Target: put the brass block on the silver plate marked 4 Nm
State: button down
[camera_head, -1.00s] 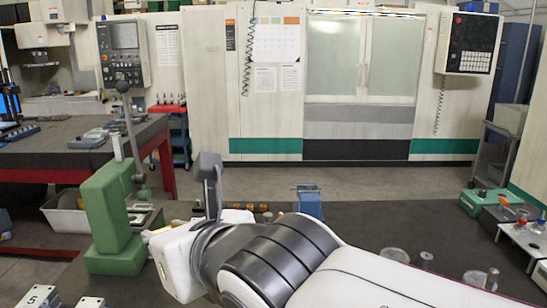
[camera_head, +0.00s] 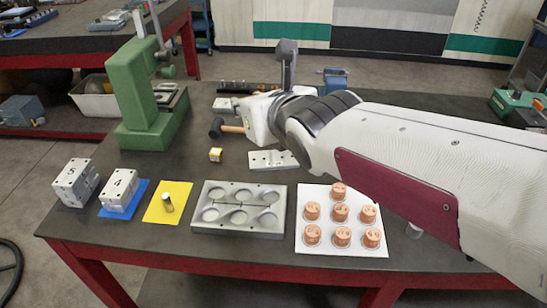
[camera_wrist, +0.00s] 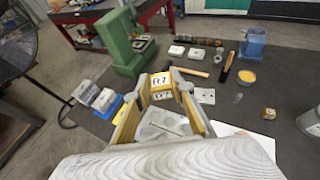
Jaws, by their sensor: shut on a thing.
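My gripper (camera_wrist: 162,86) shows in the wrist view, shut on the brass block (camera_wrist: 160,79), which has a pale band with dark lettering. In the head view a small yellow block (camera_head: 216,154) shows left of my wrist; my fingers are not clear there, so its height over the table cannot be told. The silver plate marked 4 (camera_head: 119,190) lies at the left on a blue sheet (camera_head: 138,197); I cannot read "Nm". It also shows in the wrist view (camera_wrist: 107,99). The block is apart from it.
A silver block marked 5 (camera_head: 76,183) stands left of the plate. Right of it are a yellow sheet (camera_head: 181,192) with a small upright cylinder, a cavity mould (camera_head: 238,231) and a white sheet (camera_head: 311,247) with copper pieces. A green press (camera_head: 139,98) stands behind; a hammer (camera_head: 231,128) lies near.

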jog(key=w+d+f+m+t+h, duration=0.1)
jog(key=w+d+f+m+h, duration=0.2)
jog(key=w+d+f, duration=0.85)
jog(key=d+f+m+h, duration=0.1)
jog(key=d+f, duration=0.2)
jog(key=d, duration=0.4)
jog(key=w+d+f+m+h, duration=0.1)
jog(key=d+f, duration=0.3)
jog(key=d, duration=0.3)
jog(key=d+f+m+h, duration=0.1)
jog(key=d+f, duration=0.2)
jog(key=d, duration=0.3)
jog(key=w+a+n+g+y, duration=0.1)
jog(key=w+a+n+y, duration=0.2)
jog(key=a, duration=0.6)
jog(key=w+a+r+n+g+y, duration=0.1)
jog(key=w+a+n+y, duration=0.2)
jog(key=a, duration=0.7)
jog(key=w+a+n+g+y, duration=0.1)
jog(key=w+a+n+y, duration=0.1)
jog(key=a, duration=0.7)
jog(key=shift+w+a+r+n+y, duration=0.15)
jog(key=shift+w+r+n+y, duration=0.25)
jog(key=shift+w+y, duration=0.15)
jog(key=shift+w+f, duration=0.1)
jog(key=shift+f, duration=0.05)
send_over(277, 160)
jog(key=shift+f, duration=3.05)
jog(key=shift+f, duration=1.85)
